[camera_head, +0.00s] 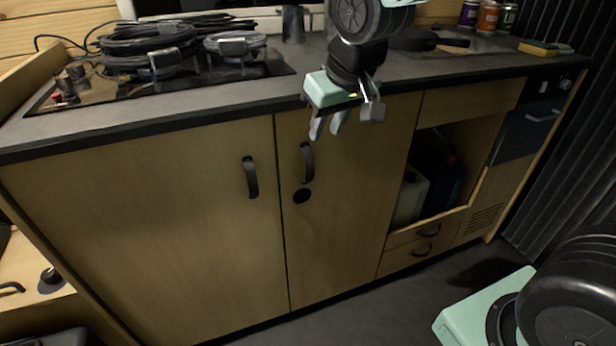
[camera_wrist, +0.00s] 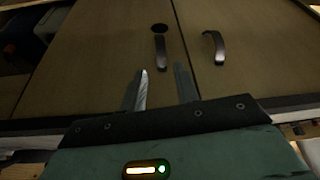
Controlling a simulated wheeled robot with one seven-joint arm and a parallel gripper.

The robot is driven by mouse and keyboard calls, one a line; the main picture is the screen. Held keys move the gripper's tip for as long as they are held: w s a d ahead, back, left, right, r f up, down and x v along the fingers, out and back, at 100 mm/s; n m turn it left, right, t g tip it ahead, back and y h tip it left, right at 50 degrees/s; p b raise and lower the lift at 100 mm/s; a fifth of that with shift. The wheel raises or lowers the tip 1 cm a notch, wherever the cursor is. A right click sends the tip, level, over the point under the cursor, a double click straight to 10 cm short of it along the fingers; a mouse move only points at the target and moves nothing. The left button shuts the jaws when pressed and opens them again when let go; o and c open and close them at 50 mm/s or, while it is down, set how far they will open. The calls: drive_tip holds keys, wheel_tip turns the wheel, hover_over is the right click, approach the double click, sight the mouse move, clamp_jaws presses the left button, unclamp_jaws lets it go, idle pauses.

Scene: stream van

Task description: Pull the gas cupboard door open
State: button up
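Two plain wooden cupboard doors stand side by side under the counter, both closed: a wide left door (camera_head: 150,235) and a narrower right door (camera_head: 345,215). The left one has a dark bow handle (camera_head: 250,177). The right one has a dark handle (camera_head: 307,162) with a round dark hole (camera_head: 302,196) below it. Neither door is labelled, so I cannot tell which is the gas cupboard. My gripper (camera_head: 327,126) is in front of the right door's top, above its handle, fingers apart and empty. In the wrist view the right door's handle (camera_wrist: 161,52) lies beyond the fingertips (camera_wrist: 162,73), apparently untouched.
The counter edge (camera_head: 200,105) runs close by my gripper. Cables and a hob (camera_head: 150,75) are on the counter at left. An open shelf (camera_head: 435,180) with canisters lies right of the doors. The floor (camera_head: 370,318) in front looks clear.

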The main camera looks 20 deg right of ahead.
sight(311, 167)
drive_tip(key=b+x, duration=0.3)
drive_tip(key=x, duration=1.1)
drive_tip(key=shift+f, duration=0.35)
drive_tip(key=shift+c, duration=0.3)
clamp_jaws()
